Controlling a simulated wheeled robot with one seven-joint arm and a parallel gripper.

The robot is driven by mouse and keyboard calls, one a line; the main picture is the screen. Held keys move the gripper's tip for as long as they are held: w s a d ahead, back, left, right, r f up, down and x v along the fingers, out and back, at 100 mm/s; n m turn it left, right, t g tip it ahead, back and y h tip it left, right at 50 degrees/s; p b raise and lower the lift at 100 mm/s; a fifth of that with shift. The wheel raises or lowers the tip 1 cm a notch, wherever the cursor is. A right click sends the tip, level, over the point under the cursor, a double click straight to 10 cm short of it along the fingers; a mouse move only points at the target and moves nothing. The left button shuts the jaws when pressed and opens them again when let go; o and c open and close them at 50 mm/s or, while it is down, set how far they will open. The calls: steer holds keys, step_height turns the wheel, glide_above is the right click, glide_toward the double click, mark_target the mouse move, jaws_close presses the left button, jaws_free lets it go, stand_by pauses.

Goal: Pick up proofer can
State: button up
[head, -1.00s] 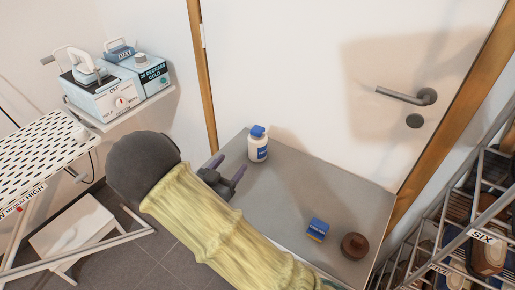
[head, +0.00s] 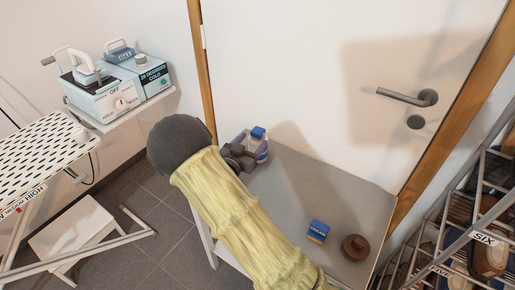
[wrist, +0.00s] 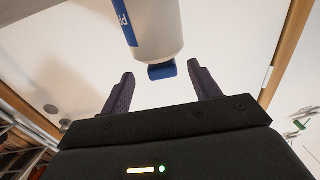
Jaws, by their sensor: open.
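The proofer can (head: 262,153) is a white bottle with a blue cap and a blue label. It stands upright at the back left of the grey table (head: 292,195). My gripper (head: 245,146) is at its left side and hides part of it in the head view. In the wrist view, which is upside down, the can (wrist: 158,35) lies just ahead, with its blue cap between the two spread fingertips. The gripper is open, and a gap shows between each finger and the cap.
A small blue box (head: 318,231) and a round brown tin (head: 355,247) sit at the table's front right. A white door (head: 300,80) stands close behind the can. A shoe rack (head: 470,230) is at the right. An ironing board (head: 40,160) and a shelf with boxes are at the left.

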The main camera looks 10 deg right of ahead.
mark_target(255, 137)
steer(key=x, duration=0.5)
steer(key=shift+w+a, duration=0.1)
stand_by(0.6)
